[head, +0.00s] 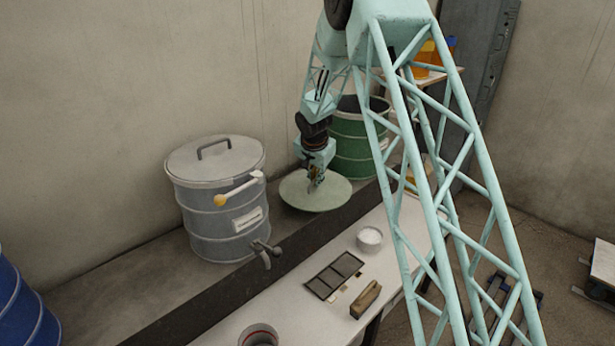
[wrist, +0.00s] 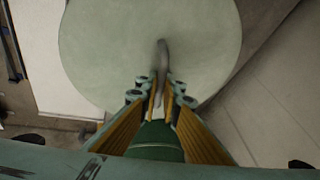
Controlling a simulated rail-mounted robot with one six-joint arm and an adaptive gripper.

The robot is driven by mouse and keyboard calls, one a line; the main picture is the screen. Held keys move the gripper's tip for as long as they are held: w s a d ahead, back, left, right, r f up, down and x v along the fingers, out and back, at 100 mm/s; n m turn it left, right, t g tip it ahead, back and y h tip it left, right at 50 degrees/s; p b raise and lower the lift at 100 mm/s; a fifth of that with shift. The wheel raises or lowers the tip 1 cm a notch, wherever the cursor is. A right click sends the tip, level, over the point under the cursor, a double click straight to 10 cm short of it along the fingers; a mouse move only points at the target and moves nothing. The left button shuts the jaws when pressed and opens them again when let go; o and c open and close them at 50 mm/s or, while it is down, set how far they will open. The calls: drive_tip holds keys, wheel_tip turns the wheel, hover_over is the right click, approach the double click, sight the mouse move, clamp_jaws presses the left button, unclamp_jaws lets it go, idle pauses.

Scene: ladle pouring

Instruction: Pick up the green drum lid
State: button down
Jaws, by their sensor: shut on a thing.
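The green drum lid (head: 316,196) is a pale green disc with a handle. It hangs level in front of the green drum (head: 358,150), beside the grey drum. My gripper (head: 316,183) is above the lid's middle and shut on its handle. In the wrist view the lid (wrist: 110,45) fills the upper middle, with its grey handle (wrist: 163,58) running between the fingers of my gripper (wrist: 161,92). The green drum stands open at the top behind my arm, and part of it is hidden.
A grey drum (head: 222,222) with a handled lid and a tap stands left of the green lid. The white table (head: 300,300) holds a white cup (head: 370,238), a dark tray (head: 334,275) and a brown block (head: 366,299). A blue drum (head: 22,310) is at the far left.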

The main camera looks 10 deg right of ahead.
sight(337, 197)
drive_tip(key=s+d, duration=0.2)
drive_tip(key=s, duration=0.1)
drive_tip(key=s+d+b, duration=0.1)
drive_tip(key=s+d, duration=0.1)
drive_tip(key=s, duration=0.1)
drive_tip(key=s+d, duration=0.1)
drive_tip(key=s, duration=0.2)
drive_tip(key=shift+s+d, duration=0.25)
drive_tip(key=shift+d, duration=0.15)
drive_tip(key=shift+s+r, duration=0.1)
drive_tip(key=shift+s+a+r+n+y, duration=0.15)
drive_tip(key=shift+s+a+r+n, duration=0.2)
drive_tip(key=shift+s+a+r, duration=0.2)
drive_tip(key=shift+s+a+r+n+y, duration=0.15)
drive_tip(key=shift+s+a+r+n, duration=0.25)
drive_tip(key=shift+r, duration=0.25)
drive_tip(key=s+a+r+n+y, duration=0.2)
drive_tip(key=s+a+r+n, duration=0.2)
drive_tip(key=s+a+r, duration=0.2)
wheel_tip(337, 197, up, 3)
drive_tip(key=a, duration=0.2)
drive_tip(key=shift+s+a+n, duration=0.2)
drive_tip(key=shift+a+n, duration=0.1)
drive_tip(key=shift+n, duration=0.05)
drive_tip(key=shift+w+d, duration=0.1)
drive_tip(key=shift+w, duration=0.05)
